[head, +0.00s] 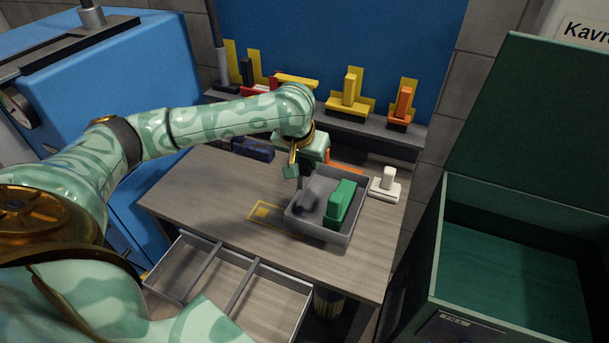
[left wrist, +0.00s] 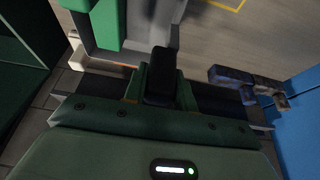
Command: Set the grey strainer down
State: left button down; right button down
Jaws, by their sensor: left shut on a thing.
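The grey strainer (head: 316,191) is a grey block-like piece in the left part of a shallow grey tray (head: 319,233) on the table, beside a green block (head: 340,203). My left gripper (head: 292,171) is at the tray's far left corner, pointing down, shut on the strainer's dark end. In the left wrist view a dark piece (left wrist: 162,78) sits between the fingers, with grey surface just beyond it. The arm and fingers partly hide the grip, and whether the strainer touches the tray floor I cannot tell. My right gripper is not in view.
An open divided drawer (head: 230,278) juts out in front. A green crate (head: 515,250) stands at right.

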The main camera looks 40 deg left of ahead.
pick_arm(q)
jog(key=shift+w+a+f, duration=0.2)
jog(key=shift+a+f, duration=0.15)
jog(key=shift+f, duration=0.15)
jog(key=f+b, duration=0.2)
jog(key=f, duration=0.1)
jog(key=shift+a, duration=0.2)
jog(key=shift+f+b, duration=0.3)
jog(key=shift+r, duration=0.2)
jog(key=c, duration=1.1)
grip_release()
jog(key=shift+f, duration=0.1)
